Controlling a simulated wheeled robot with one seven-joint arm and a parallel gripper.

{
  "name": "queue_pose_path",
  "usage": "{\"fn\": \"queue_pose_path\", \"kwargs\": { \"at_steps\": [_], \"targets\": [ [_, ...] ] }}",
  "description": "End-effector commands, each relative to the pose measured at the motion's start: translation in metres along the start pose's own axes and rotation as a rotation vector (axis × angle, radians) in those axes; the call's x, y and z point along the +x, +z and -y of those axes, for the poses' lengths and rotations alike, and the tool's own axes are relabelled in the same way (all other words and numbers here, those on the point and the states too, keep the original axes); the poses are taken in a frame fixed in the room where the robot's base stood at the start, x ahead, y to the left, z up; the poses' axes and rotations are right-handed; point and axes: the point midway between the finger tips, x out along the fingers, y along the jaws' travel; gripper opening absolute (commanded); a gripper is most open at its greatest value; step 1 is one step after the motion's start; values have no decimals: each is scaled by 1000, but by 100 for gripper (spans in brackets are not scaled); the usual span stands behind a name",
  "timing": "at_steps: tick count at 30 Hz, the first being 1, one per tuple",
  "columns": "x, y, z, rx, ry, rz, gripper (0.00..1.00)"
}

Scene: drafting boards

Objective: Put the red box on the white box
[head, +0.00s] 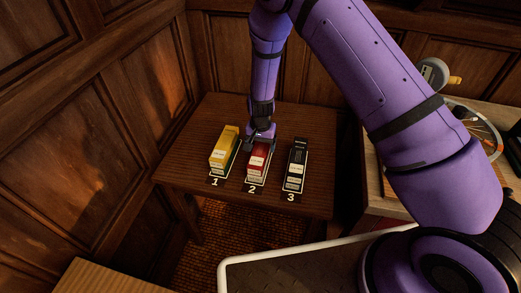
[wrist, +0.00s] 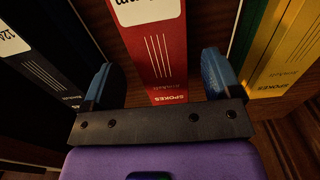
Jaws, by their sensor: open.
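The red box (head: 257,163) stands on the small wooden table at the mark 2, between a yellow box and a black box. My gripper (head: 260,139) is over its far upper end. In the wrist view the red box (wrist: 152,50), with a white label and the word SPOKES, lies between my two open blue fingers (wrist: 162,80). A gap shows beside the fingers, and I cannot tell whether either one touches it. I cannot make out a white box in either view.
The yellow box (head: 223,150) stands at mark 1 and the black box (head: 297,163) at mark 3, both close beside the red one. The wooden table (head: 190,165) has bare room around them. A side bench (head: 375,190) is at the right.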

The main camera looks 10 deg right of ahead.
Motion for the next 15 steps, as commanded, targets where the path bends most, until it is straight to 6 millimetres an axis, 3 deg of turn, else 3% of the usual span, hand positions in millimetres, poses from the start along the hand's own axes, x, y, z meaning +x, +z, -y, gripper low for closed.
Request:
{"fn": "queue_pose_path", "kwargs": {
  "at_steps": [6,15],
  "targets": [
    [-46,0,1,-1,-3,-3,84],
    [-83,0,1,-1,-1,-1,84]
  ]
}}
